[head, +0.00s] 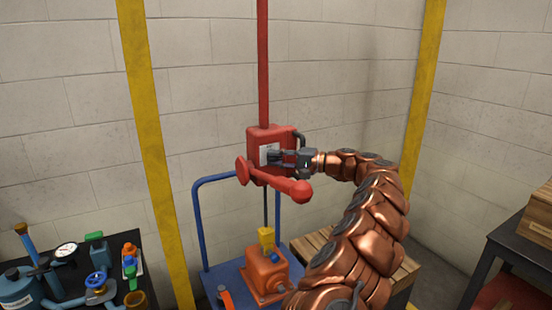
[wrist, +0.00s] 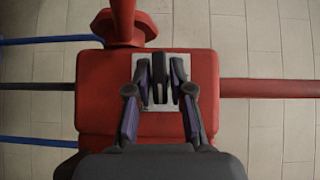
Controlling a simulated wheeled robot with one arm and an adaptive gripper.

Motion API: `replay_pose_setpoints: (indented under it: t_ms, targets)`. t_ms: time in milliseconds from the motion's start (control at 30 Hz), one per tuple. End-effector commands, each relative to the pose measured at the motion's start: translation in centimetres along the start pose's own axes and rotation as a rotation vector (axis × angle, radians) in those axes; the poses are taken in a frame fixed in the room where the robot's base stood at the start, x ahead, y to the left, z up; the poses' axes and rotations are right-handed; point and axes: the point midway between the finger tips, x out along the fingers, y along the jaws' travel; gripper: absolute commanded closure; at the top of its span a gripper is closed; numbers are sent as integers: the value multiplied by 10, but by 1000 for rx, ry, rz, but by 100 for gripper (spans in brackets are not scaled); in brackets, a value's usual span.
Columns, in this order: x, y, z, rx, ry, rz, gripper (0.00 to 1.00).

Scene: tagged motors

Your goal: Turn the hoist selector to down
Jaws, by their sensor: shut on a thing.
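The red hoist box (head: 258,137) hangs on a red vertical post in front of the block wall. A white label plate is on its face, and it also shows in the wrist view (wrist: 150,126). The dark selector lever (wrist: 159,78) stands over this plate. My gripper (head: 278,157) reaches the box face from the right. In the wrist view its two fingers (wrist: 160,72) are closed in on both sides of the selector. The gripper hides most of the selector in the head view. Any position markings are too small to read.
A red arm with a rounded end (head: 290,187) juts out below the box. An orange motor with a yellow tag (head: 266,238) sits below on a blue cart (head: 226,274). A dark table (head: 70,282) with tools is at left. A wooden crate (head: 540,212) is at right.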

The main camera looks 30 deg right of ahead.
Motion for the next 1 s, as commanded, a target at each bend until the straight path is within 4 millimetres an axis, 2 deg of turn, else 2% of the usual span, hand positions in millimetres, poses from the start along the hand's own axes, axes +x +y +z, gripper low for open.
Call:
replay_pose_setpoints:
  t_ms: [667, 700, 833, 1000]
  targets:
    - [1, -1, 0, 37, 1, -40, 100]
    - [1, -1, 0, 37, 1, -40, 75]
    - [1, 0, 0, 38, 0, -40, 61]
    - [0, 0, 0, 38, 1, -39, 61]
